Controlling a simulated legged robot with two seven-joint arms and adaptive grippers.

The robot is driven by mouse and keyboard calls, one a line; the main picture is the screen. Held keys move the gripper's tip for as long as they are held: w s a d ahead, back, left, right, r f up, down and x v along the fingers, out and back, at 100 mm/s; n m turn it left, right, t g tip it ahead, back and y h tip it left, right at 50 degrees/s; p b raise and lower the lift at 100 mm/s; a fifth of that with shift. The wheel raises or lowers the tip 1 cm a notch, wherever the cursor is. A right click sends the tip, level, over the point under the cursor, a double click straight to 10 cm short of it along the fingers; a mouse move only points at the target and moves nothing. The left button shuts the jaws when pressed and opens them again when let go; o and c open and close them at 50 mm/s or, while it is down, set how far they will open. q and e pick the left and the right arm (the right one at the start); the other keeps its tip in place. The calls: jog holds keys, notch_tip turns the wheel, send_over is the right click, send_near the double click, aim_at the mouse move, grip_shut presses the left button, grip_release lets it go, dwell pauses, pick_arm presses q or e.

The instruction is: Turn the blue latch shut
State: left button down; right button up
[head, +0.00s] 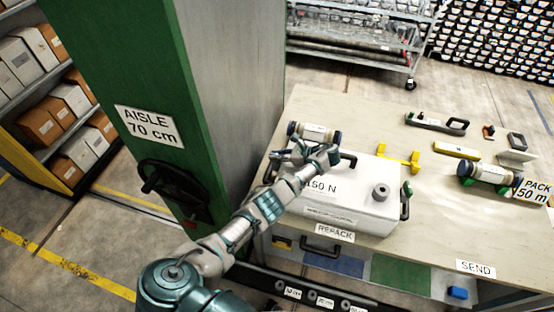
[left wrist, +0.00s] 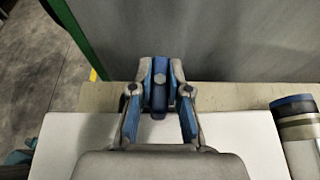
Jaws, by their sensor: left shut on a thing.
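In the left wrist view, the blue latch (left wrist: 160,92), with a round grey pivot, stands upright at the edge of the white case, between my fingertips. My left gripper (left wrist: 161,78) is shut on it. In the head view, my left gripper (head: 284,154) reaches over the far left part of the white case (head: 345,200), which is marked 150 N. The latch cannot be made out there behind the fingers. Whether the latch is turned fully shut cannot be told. My right gripper is not in view.
A dark-capped cylinder (head: 313,133) lies close beside my left gripper. A green and grey pillar (head: 200,90) stands left of the bench (head: 430,225). Yellow brackets (head: 400,160) and another cylinder (head: 488,173) lie to the right. The bench's front right is mostly clear.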

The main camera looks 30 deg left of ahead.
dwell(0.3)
pick_arm(q)
jog(key=c, duration=1.1)
grip_release()
jog(key=shift+w, duration=0.1)
jog(key=shift+d+r, duration=0.1)
notch_tip(320, 180, up, 10)
jog(key=shift+f, duration=0.1)
jog(key=shift+w, duration=0.1)
